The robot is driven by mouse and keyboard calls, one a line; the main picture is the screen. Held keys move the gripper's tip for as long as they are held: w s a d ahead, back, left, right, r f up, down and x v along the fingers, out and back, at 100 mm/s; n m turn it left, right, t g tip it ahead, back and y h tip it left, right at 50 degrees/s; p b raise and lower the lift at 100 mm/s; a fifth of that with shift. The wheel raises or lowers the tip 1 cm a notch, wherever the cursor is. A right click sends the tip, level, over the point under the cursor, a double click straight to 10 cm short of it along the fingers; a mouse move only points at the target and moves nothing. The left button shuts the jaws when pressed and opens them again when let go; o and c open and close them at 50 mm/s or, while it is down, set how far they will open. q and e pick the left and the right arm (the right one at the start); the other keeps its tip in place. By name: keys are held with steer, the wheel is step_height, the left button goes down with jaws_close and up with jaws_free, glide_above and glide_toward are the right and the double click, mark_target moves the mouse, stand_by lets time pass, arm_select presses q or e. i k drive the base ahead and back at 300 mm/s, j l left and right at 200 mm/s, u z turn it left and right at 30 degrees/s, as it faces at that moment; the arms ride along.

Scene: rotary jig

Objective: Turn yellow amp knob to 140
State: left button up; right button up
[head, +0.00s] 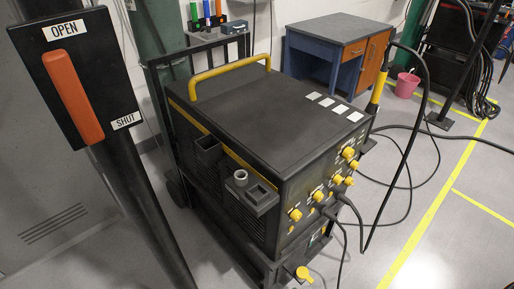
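A black welding machine (270,115) with a yellow top handle (228,70) stands on a dark cart in the middle of the head view. Its front panel faces right and is seen at a steep angle. The panel carries several yellow knobs, among them an upper knob (348,153), a middle knob (337,180) and a lower left knob (296,215). The labels and scale marks are too small to read, so I cannot tell which is the amp knob or where it points. Neither of my grippers is in view.
Cables (345,215) hang from the panel's lower part, and a torch (378,85) with its hose rises at its right edge. A lever box (75,75) marked OPEN and SHUT stands close at left. A desk (340,28) and pink bucket (407,85) are behind. Floor at right is mostly clear.

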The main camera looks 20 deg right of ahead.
mark_target(348, 153)
steer(key=z, duration=1.4)
steer(key=i+l+u, duration=0.15)
steer(key=l, duration=0.25)
steer(key=i+l+u, duration=0.15)
steer(key=l, duration=0.3)
steer(key=i+l+u, duration=0.15)
steer(key=l, duration=0.25)
steer(key=i+l+u, duration=0.1)
steer(key=l, duration=0.4)
steer(key=i+l+u, duration=0.15)
steer(key=l, duration=0.3)
steer(key=i+l+u, duration=0.15)
steer(key=l, duration=0.35)
